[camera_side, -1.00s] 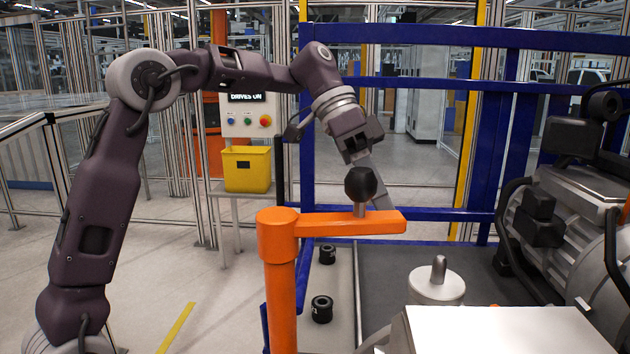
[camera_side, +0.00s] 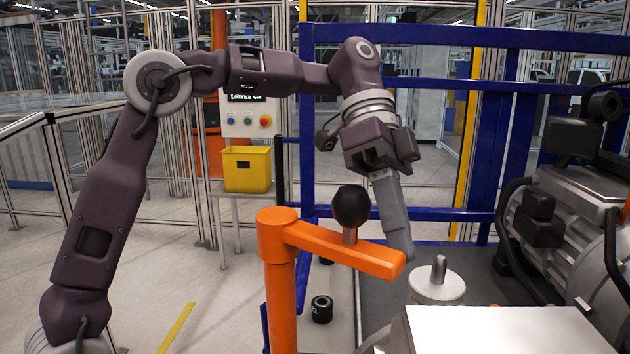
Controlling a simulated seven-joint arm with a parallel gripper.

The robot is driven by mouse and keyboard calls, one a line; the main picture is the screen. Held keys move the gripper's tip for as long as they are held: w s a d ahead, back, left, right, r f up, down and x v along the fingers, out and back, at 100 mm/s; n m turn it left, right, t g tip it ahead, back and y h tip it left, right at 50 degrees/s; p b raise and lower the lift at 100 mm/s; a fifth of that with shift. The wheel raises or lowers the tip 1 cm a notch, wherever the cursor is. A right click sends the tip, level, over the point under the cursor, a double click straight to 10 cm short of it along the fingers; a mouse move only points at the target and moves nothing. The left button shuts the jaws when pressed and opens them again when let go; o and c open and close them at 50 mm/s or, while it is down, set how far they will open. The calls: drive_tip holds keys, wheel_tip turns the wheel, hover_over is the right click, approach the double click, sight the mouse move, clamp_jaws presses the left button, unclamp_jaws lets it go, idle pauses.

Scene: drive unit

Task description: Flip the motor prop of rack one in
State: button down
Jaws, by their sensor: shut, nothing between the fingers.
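The orange prop (camera_side: 335,246) is a post with a swing arm that carries a black ball knob (camera_side: 352,205) on a short grey stem. Its arm points right and toward the camera. My gripper (camera_side: 407,252) is shut and empty, its grey fingers pointing down. The fingertips are right beside the far side of the arm's free end, to the right of the knob; I cannot tell whether they touch it. The arm's end hides part of the fingertips.
A grey motor (camera_side: 570,230) stands at the right. A light round cap with a pin (camera_side: 437,284) is close to the fingertips. A white block (camera_side: 500,330) is in front. A black ring (camera_side: 321,308) lies on the floor plate. Blue rails (camera_side: 440,84) run behind.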

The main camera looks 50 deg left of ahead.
drive_tip(key=shift+s+d, duration=0.15)
drive_tip(key=shift+s, duration=0.15)
drive_tip(key=shift+r, duration=0.1)
drive_tip(key=v, duration=0.7)
drive_tip(key=shift+w, duration=0.15)
idle(0.4)
